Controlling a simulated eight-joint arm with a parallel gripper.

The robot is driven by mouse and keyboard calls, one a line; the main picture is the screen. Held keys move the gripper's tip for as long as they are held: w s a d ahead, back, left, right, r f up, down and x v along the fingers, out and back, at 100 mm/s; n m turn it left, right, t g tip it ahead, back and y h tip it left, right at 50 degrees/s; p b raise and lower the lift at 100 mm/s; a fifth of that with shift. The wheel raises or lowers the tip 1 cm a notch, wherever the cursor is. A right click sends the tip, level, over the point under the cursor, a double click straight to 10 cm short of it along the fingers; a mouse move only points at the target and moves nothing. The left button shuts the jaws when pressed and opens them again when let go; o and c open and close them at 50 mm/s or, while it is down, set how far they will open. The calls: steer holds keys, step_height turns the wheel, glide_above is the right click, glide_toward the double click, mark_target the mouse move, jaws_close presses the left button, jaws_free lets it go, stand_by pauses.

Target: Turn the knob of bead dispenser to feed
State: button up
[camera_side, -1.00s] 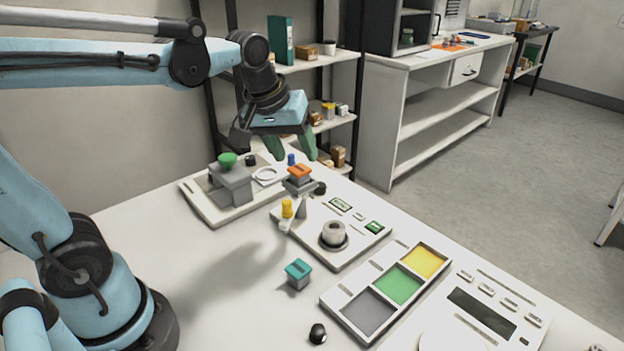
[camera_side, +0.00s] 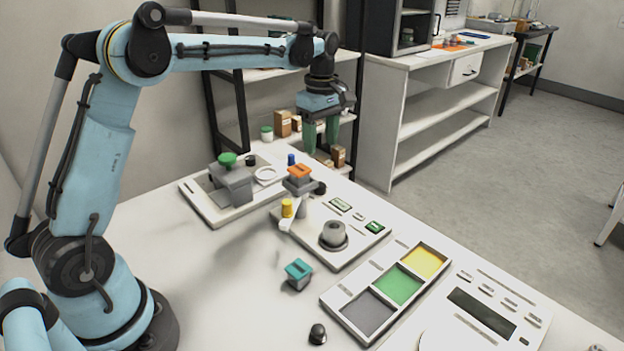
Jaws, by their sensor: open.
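A grey block with a green round knob (camera_side: 228,159) on top stands on a white base plate (camera_side: 212,217) at the left back. Right of it, a white panel (camera_side: 350,252) carries an orange-topped grey block (camera_side: 299,172), a yellow knob (camera_side: 287,208), a black knob (camera_side: 320,188) and a grey round cup (camera_side: 334,233). I cannot tell for certain which is the bead dispenser. A pale slanting arm (camera_side: 293,214) runs beside the yellow knob. My gripper (camera_side: 321,148) is open and empty, its green fingers pointing down above and behind the orange-topped block, apart from it.
A teal-topped block (camera_side: 298,273) and a small black knob (camera_side: 317,334) lie on the table in front. A tray (camera_side: 333,300) with grey, green and yellow compartments and a scale (camera_side: 447,333) stand at the right.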

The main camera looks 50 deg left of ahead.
mark_target(320, 184)
step_height(320, 184, down, 11)
steer(key=shift+f, duration=0.15)
stand_by(0.4)
steer(key=c, duration=1.1)
steer(key=shift+o, duration=0.2)
